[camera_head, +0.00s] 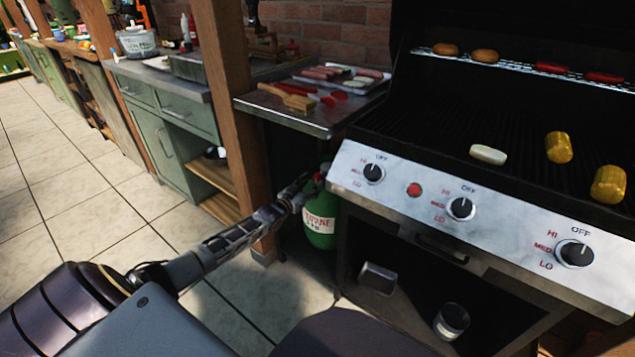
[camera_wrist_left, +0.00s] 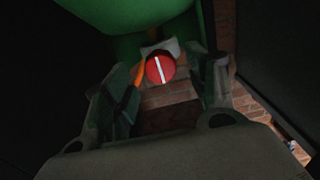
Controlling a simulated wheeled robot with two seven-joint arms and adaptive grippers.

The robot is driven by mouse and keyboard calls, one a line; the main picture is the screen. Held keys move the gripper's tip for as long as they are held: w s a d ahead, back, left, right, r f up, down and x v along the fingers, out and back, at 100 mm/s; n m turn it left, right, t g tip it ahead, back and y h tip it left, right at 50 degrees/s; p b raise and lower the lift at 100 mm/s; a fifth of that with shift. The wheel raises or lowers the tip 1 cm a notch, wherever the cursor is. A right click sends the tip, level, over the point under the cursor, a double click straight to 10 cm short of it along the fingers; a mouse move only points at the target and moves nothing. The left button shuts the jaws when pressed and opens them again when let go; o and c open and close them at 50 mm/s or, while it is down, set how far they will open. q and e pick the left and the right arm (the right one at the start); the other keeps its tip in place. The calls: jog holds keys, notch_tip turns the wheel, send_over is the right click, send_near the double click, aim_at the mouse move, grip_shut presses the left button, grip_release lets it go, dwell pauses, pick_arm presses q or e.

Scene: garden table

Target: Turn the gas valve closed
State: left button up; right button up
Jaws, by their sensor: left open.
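The gas valve is a round red knob (camera_wrist_left: 160,69) with a white stripe, seen in the left wrist view. The stripe runs nearly upright, tilted slightly. The knob sits by the green propane tank (camera_head: 320,222), which stands under the side shelf, left of the grill. The tank also shows at the top of the left wrist view (camera_wrist_left: 150,20). My left gripper (camera_head: 303,191) reaches the top of the tank. In the left wrist view its open fingers (camera_wrist_left: 160,88) lie on either side of the knob; I cannot tell whether they touch it. My right gripper is not in view.
The grill front (camera_head: 420,205) with several black dials is close on the right. A metal side shelf (camera_head: 325,120) with a tray and utensils overhangs the tank. A wooden post (camera_head: 232,90) stands left of the tank. Tiled floor (camera_head: 70,180) is open at left.

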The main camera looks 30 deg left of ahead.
aim_at(316, 180)
pick_arm(q)
jog(key=shift+w+d+b, duration=0.1)
jog(key=shift+w+b, duration=0.55)
jog(key=shift+w, duration=0.75)
jog(key=shift+w+b, duration=0.4)
jog(key=shift+w, duration=0.45)
jog(key=c, duration=1)
